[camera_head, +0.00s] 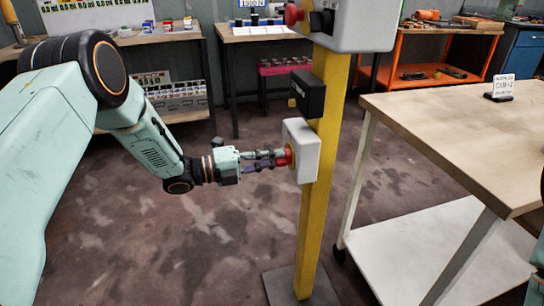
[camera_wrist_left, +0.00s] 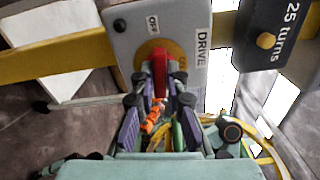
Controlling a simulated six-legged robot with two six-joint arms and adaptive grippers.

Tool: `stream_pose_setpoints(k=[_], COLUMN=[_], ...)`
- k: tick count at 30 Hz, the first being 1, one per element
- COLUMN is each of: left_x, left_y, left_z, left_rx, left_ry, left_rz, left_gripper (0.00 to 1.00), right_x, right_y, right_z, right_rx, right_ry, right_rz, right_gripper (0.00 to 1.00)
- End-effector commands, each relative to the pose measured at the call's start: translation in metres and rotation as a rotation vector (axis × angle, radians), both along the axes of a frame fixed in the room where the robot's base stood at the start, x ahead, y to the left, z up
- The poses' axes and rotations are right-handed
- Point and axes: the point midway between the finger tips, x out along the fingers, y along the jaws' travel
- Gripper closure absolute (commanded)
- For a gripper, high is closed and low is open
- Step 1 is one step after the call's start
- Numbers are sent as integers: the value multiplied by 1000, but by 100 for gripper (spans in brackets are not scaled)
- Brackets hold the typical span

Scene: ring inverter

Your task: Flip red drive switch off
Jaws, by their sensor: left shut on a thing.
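The red drive switch (camera_head: 289,155) is a red handle on a yellow round plate, on the front of a light grey box fixed to a yellow post. In the left wrist view the red handle (camera_wrist_left: 159,72) stands between my fingers, and the grey box (camera_wrist_left: 125,42) carries the labels OFF, DRIVE and what looks like ON at the plate's right side. My left gripper (camera_head: 282,158) is shut on the red handle. Its fingers (camera_wrist_left: 158,100) also show in the wrist view, one on each side of the handle. The handle's exact setting is hard to tell. My right gripper is out of view.
A black box (camera_head: 308,93) marked "25 turns" sits above the switch on the yellow post (camera_head: 311,225). A larger grey box (camera_head: 358,25) with a red knob tops the post. A wooden table (camera_head: 460,125) stands at right. Open floor lies left of the post.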

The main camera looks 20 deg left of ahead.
Motion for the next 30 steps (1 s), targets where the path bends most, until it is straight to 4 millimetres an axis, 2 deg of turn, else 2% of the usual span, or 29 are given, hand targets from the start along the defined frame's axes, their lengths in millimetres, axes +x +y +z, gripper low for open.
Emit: stream_pose_setpoints(k=[1,6,16,17,24,30], left_x=[-1,-1,0,0,0,0], left_y=[0,0,0,0,0,0], left_z=[2,0,-1,-1,0,0], left_rx=[-21,-75,-86,-86,-85,-84], left_ry=[33,112,127,127,127,126], left_rz=[-1,0,1,1,1,0], left_gripper=[100,100,100,86,66,64], right_x=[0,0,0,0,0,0], right_y=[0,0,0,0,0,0], right_z=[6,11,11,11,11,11], right_rx=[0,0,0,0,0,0], right_ry=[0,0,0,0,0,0], right_rz=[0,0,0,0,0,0], right_gripper=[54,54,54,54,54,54])
